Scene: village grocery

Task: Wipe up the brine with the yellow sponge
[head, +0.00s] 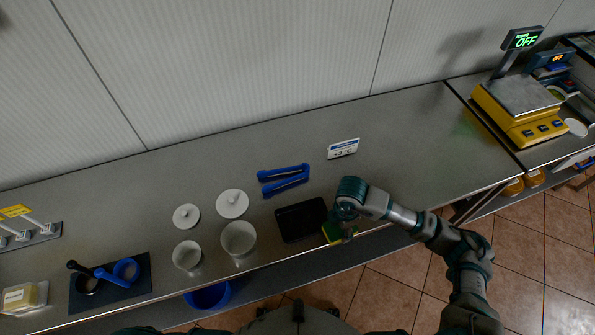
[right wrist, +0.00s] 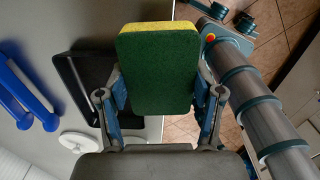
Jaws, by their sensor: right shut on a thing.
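The sponge (head: 327,234), yellow with a green scouring face, is at the counter's front edge, just right of the black tray (head: 300,219). My right gripper (head: 343,228) is shut on it. In the right wrist view the sponge (right wrist: 158,75) sits between both fingers, its green face towards the camera and a yellow strip along its top. Whether it touches the counter or tray I cannot tell. I cannot make out the brine clearly; a faint green sheen on the counter at the right may be only a reflection. My left gripper is not in view.
Blue tongs (head: 284,178), white lids (head: 232,203), pale jars (head: 238,238) and a small sign (head: 343,148) stand around the tray. A yellow scale (head: 520,110) is at the right. A blue bucket (head: 208,296) is below. The counter right of the sign is clear.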

